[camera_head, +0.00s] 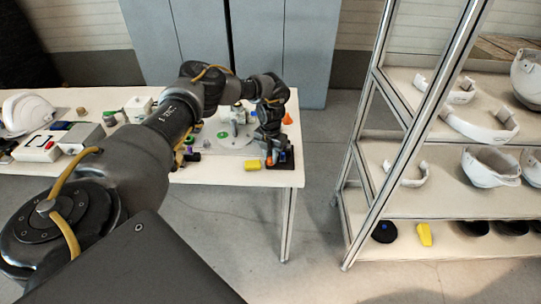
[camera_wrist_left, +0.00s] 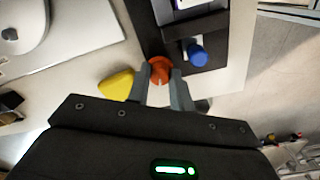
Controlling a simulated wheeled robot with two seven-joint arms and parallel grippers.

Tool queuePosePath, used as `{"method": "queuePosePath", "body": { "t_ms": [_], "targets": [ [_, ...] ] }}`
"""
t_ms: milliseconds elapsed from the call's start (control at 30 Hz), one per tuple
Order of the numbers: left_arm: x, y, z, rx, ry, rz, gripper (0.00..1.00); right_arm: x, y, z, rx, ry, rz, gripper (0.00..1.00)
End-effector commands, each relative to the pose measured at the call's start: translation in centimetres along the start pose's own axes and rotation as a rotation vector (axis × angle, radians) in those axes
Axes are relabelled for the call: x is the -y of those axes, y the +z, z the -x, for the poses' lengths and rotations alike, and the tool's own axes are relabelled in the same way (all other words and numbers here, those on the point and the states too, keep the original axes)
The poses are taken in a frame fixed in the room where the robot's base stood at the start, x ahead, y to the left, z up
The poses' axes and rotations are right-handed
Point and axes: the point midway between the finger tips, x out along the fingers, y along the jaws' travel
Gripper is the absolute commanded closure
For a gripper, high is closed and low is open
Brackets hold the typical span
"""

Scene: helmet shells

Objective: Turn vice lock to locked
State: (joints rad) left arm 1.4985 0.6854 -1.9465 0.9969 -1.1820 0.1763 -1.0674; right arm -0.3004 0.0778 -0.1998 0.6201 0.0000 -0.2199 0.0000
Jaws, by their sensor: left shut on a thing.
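The vice (camera_wrist_left: 150,35) is a dark base plate with a block on it, near the top of the left wrist view. In the head view its dark base (camera_head: 288,162) sits at the table's front right corner, partly hidden by my arm. A round orange-red knob (camera_wrist_left: 159,66) and a blue knob (camera_wrist_left: 197,56) show on the base. I cannot read which position the lock is in. My left gripper (camera_wrist_left: 161,78) is shut on the orange-red knob, one finger on each side. It also shows in the head view (camera_head: 274,146), pointing down. My right gripper is not in view.
A yellow piece (camera_head: 252,165) lies left of the vice on the white table (camera_head: 228,178). An orange cone (camera_head: 288,118) stands behind it. A white helmet (camera_head: 29,112) and several boxes are at the left. A shelf rack (camera_head: 455,205) with helmet shells stands at the right.

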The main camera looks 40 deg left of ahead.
Motion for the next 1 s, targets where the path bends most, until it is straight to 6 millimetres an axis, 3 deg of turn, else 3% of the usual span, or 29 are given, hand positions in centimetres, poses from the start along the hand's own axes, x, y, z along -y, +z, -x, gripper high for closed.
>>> {"method": "queuePosePath", "body": {
  "t_ms": [500,1000],
  "targets": [
    [-0.05,-0.02,-0.04,0.000,0.001,-0.415,1.00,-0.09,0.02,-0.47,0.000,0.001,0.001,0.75],
    [-0.05,0.00,0.02,0.000,0.002,-0.555,1.00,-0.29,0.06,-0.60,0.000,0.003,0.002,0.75]
  ]
}}
